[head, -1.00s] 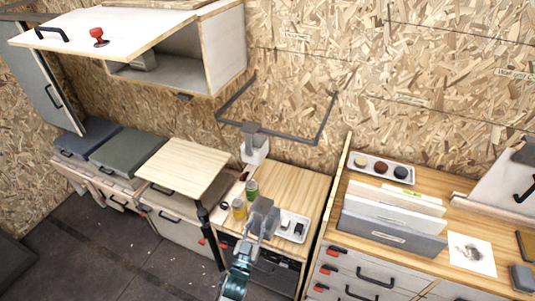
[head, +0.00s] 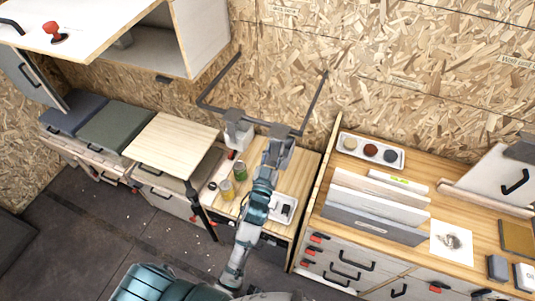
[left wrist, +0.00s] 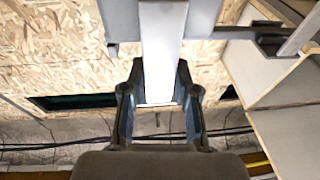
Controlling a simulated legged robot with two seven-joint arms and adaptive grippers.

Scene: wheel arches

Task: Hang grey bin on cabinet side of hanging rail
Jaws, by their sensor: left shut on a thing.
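The dark hanging rail (head: 212,108) juts from the wall as a U-shaped bar above the wooden counter. My left gripper (head: 273,166) is shut on a grey bin (head: 281,150) and holds it up at the right part of the rail's front bar. In the left wrist view, the fingers (left wrist: 160,100) close on a pale grey part of this bin (left wrist: 160,50). The rail also shows there (left wrist: 236,32). I cannot tell whether the bin's hook rests on the bar. Another pale bin (head: 238,133) hangs on the rail to the left. My right gripper is not in view.
An open wall cabinet (head: 205,40) hangs at the upper left. Below the rail, the counter (head: 305,170) holds a yellow jar (head: 227,190), a green jar (head: 240,171) and a white tray (head: 284,208). A drawer unit (head: 350,265) stands on the right.

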